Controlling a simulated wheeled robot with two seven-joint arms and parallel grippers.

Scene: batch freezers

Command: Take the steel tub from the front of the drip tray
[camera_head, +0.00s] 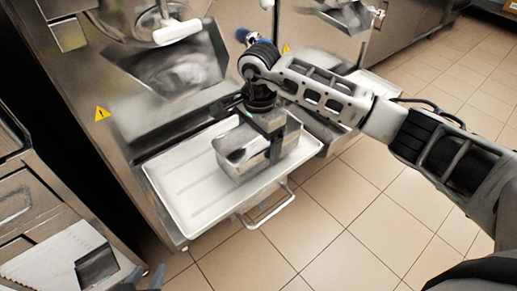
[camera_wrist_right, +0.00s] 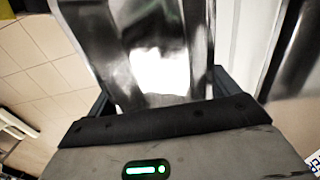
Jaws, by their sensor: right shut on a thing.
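The steel tub (camera_head: 240,168) is an open rectangular metal container at the right part of the white drip tray (camera_head: 180,198), in front of the freezer. I cannot tell whether its base touches the tray. My right gripper (camera_head: 272,140) reaches down from the right and is shut on the tub's wall. In the right wrist view the tub's shiny metal (camera_wrist_right: 155,50) fills the space beyond the gripper's dark edge; the fingertips are largely hidden. Only dark tips of my left gripper (camera_head: 148,278) show at the bottom left, away from the tub.
The freezer front (camera_head: 125,75) rises behind the tray, with a chute and a white-handled spout (camera_head: 177,31) above. A wire handle (camera_head: 270,212) juts out below the tray. A second freezer stands to the right. Tiled floor (camera_head: 330,225) is clear in front.

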